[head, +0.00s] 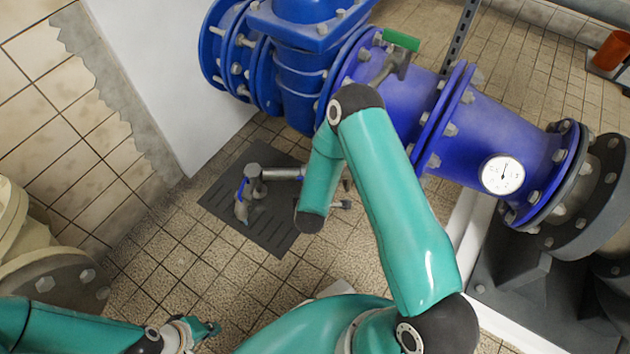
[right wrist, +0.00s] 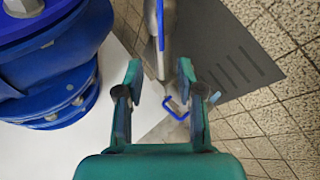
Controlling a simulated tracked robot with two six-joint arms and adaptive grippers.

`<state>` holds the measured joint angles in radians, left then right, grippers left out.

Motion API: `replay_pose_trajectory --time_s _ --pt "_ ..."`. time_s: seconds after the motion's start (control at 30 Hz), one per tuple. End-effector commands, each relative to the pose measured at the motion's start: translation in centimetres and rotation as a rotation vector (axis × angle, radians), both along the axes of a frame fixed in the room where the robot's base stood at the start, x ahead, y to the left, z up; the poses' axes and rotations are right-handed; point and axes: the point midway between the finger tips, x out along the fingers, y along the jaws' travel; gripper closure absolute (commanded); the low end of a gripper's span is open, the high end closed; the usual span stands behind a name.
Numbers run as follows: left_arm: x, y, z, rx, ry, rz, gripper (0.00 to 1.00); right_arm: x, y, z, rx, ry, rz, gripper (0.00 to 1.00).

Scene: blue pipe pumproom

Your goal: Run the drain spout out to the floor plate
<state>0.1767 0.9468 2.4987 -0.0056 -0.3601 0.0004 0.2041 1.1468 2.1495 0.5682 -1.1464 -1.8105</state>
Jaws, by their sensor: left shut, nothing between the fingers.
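The drain spout (head: 252,180) is a grey pipe with an elbow and a blue strip, over the dark slotted floor plate (head: 222,203). Its straight pipe runs right until my right arm hides it. In the right wrist view, a grey pipe with a blue strip (right wrist: 152,22) shows beyond my right gripper (right wrist: 160,72), whose two teal fingers stand apart. A small blue bracket-like shape (right wrist: 176,104) shows between the fingers; I cannot tell whether anything touches. The floor plate shows there too (right wrist: 215,50). My left gripper (head: 207,329) is shut and empty at the lower left, away from the spout.
Large blue flanged pipework (head: 405,110) with a green-handled valve (head: 400,41) and a gauge (head: 502,174) stands right of the plate. A white wall (head: 175,80) stands behind it. A pale flange (head: 60,280) is at lower left. Tiled floor (head: 165,255) is clear before the plate.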

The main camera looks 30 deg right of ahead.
Motion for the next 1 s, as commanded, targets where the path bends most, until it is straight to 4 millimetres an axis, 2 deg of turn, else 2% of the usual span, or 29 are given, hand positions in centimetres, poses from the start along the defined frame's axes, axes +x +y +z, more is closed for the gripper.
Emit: replay_pose_trajectory --time_s 0.17,0.7,1.0 --pt "0.0 0.0 -0.9 0.000 0.000 0.000 1.00 1.2 -0.9 -1.8 -0.003 0.001 -0.001 0.62" --pt "0.0 0.0 -5.2 0.000 0.000 0.000 1.00 7.6 -5.3 -9.7 -0.001 -0.001 0.000 0.62" --pt "0.0 0.0 -6.2 0.000 0.000 0.000 1.00 9.4 -6.5 -11.5 0.001 0.001 0.000 0.62"
